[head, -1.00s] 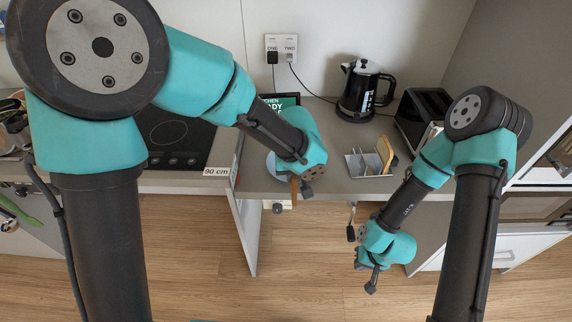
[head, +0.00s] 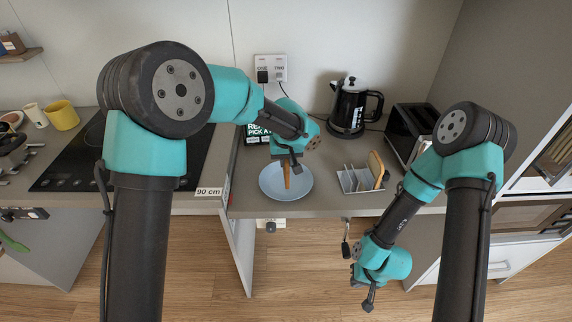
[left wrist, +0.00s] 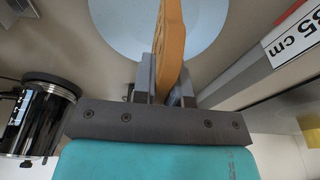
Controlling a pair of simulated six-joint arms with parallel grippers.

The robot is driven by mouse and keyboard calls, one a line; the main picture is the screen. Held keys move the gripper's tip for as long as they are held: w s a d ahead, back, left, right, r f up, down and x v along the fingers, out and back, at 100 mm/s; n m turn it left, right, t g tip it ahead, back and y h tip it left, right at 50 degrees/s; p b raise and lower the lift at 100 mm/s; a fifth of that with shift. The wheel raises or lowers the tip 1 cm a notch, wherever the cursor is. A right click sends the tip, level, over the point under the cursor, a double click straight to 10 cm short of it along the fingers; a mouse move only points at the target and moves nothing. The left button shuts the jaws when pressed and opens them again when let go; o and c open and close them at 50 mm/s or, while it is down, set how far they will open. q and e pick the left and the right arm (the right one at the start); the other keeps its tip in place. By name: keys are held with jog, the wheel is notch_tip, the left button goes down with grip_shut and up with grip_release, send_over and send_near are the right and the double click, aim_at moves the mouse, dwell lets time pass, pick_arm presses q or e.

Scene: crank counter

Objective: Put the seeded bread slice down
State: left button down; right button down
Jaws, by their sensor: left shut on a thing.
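The seeded bread slice (head: 287,177) is held on edge in my left gripper (head: 287,161), above the pale blue plate (head: 269,190). In the left wrist view the jaws (left wrist: 165,90) are shut on the slice (left wrist: 171,45), with the plate (left wrist: 118,22) beyond it. I cannot tell whether the slice's lower edge touches the plate. My right gripper (head: 369,296) hangs low in front of the counter, away from the bread, and whether its jaws are open is unclear.
A rack (head: 352,181) holding another bread slice (head: 376,167) stands right of the plate. Behind are a black kettle (head: 350,108) and a toaster (head: 411,130). A hob (head: 80,168) lies to the left. Some counter in front of the rack is free.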

pick_arm(q)
jog(key=shift+w, duration=0.5)
jog(key=shift+w, duration=0.25)
jog(key=shift+w+f, duration=0.2)
jog(key=shift+f, duration=1.6)
jog(key=shift+f, duration=0.15)
jog(key=c, duration=1.1)
grip_release()
jog(key=shift+c, duration=0.2)
